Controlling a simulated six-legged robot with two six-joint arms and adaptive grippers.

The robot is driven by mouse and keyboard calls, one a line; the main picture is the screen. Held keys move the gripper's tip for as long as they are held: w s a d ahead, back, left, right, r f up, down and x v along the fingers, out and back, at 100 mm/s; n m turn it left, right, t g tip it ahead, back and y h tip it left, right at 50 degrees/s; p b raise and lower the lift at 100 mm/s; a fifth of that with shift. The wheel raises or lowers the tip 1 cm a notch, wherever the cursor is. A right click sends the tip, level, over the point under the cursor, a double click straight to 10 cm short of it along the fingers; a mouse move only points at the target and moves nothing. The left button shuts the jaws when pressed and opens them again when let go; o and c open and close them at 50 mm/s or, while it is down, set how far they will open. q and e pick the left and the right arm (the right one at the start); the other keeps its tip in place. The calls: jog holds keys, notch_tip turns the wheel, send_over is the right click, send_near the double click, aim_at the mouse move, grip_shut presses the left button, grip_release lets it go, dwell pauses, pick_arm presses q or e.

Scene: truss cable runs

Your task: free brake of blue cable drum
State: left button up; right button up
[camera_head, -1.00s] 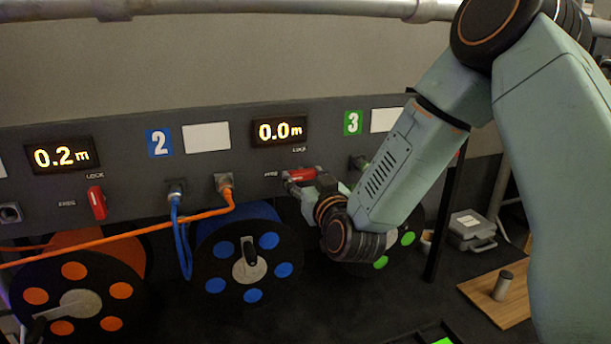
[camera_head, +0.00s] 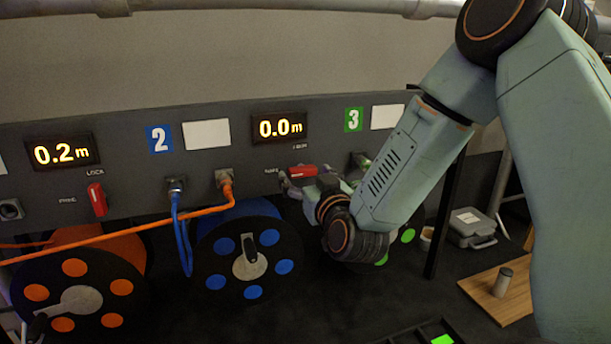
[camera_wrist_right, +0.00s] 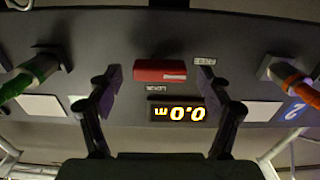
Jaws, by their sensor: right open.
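The blue cable drum (camera_head: 247,262) stands under the panel, with blue discs on its dark face and a crank handle in the middle. Its red brake lever (camera_head: 302,171) lies horizontal beside the FREE label, below the 0.0 m display. In the right wrist view, which is upside down, the lever (camera_wrist_right: 160,72) sits between the spread fingers of my right gripper (camera_wrist_right: 159,80), with gaps on both sides. In the head view my right gripper (camera_head: 297,187) is at the lever, partly hidden by its own wrist. My left gripper is not in view.
The orange drum (camera_head: 75,292) is at left; its red lever (camera_head: 97,200) stands upright toward LOCK. Blue (camera_head: 180,232) and orange (camera_head: 150,227) cables hang from panel sockets. A wooden board with a small cylinder (camera_head: 503,282) and a grey case (camera_head: 472,228) are at right.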

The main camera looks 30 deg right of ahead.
jog(key=v, duration=0.7)
jog(key=shift+w, duration=0.2)
jog(key=shift+d, duration=0.1)
